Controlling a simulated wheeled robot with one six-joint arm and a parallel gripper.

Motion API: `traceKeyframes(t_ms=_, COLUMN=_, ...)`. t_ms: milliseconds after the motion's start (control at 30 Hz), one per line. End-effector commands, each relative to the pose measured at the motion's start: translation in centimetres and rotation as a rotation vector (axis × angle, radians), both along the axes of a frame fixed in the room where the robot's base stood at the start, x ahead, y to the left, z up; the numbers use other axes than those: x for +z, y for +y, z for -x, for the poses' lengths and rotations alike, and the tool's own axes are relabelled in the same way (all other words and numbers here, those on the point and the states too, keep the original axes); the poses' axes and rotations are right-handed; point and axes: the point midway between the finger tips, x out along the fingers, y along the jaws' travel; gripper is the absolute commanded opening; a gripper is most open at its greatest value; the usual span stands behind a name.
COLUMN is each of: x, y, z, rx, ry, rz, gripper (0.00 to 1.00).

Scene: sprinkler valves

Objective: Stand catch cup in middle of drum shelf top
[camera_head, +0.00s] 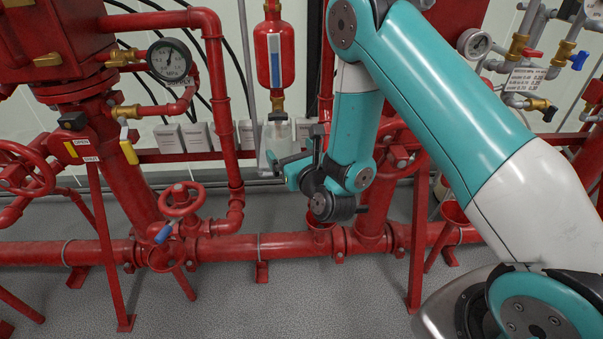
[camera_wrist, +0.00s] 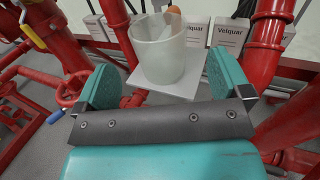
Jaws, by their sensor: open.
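The catch cup (camera_wrist: 158,55) is a translucent whitish cup. In the wrist view it stands upright on a small pale square plate (camera_wrist: 184,88), which looks like the drum shelf, nearer the plate's left side. My gripper (camera_wrist: 161,80) is open, with one teal finger on each side of the cup and a visible gap on both sides. In the head view the cup (camera_head: 278,131) shows below the red drum (camera_head: 274,55), and my gripper (camera_head: 282,168) is just below and in front of it. The plate is hard to make out in the head view.
A brass fitting (camera_head: 277,103) hangs under the drum, right above the cup. White boxes (camera_head: 195,136) stand on a ledge behind. Red pipes (camera_head: 225,100) rise at the left, with a red handwheel valve (camera_head: 181,200) low down.

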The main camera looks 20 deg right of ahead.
Motion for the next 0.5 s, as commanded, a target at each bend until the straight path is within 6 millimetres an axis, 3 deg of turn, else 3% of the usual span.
traceKeyframes(t_ms=100, x=-0.2, y=-0.1, z=2.5, rx=0.002, ry=0.003, rz=0.0, gripper=0.96)
traceKeyframes(t_ms=233, x=-0.1, y=-0.3, z=4.1, rx=0.001, ry=0.003, rz=0.0, gripper=0.96)
traceKeyframes(t_ms=367, x=0.3, y=-0.2, z=4.8, rx=0.01, ry=0.009, rz=0.022, gripper=0.96)
traceKeyframes(t_ms=500, x=1.5, y=1.4, z=4.3, rx=0.087, ry=0.07, rz=0.208, gripper=0.96)
